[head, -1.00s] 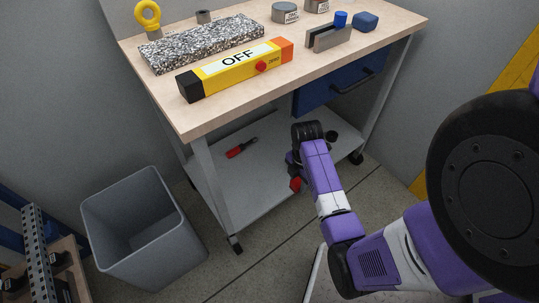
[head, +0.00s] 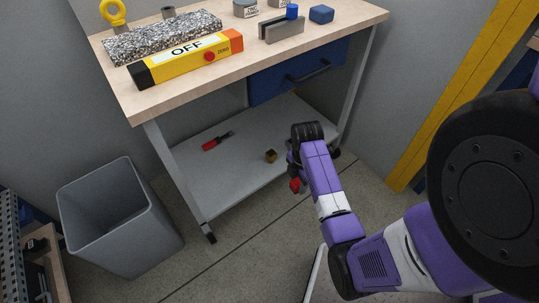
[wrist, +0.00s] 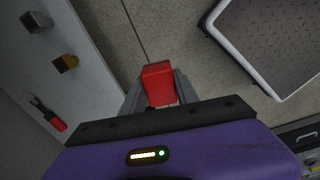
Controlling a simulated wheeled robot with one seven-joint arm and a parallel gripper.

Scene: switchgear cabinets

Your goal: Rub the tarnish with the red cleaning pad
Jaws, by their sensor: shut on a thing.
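The red cleaning pad (wrist: 158,86) is between the fingers of my gripper (wrist: 155,92) in the wrist view. My gripper is shut on it. In the head view the pad (head: 295,185) shows as a small red patch below my gripper (head: 294,172), in front of the workbench's lower shelf. The gripper hangs over the floor side of the shelf edge, apart from the bench. I cannot make out a patch of tarnish for certain. A brass-coloured block (head: 270,156) sits on the lower shelf, left of the gripper; it also shows in the wrist view (wrist: 66,63).
A red-handled tool (head: 216,141) lies on the lower shelf (head: 208,180). A grey block (wrist: 36,22) is there too. The benchtop (head: 129,109) holds a yellow OFF bar (head: 187,60) and other parts. A grey bin (head: 118,218) stands left. Floor between is clear.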

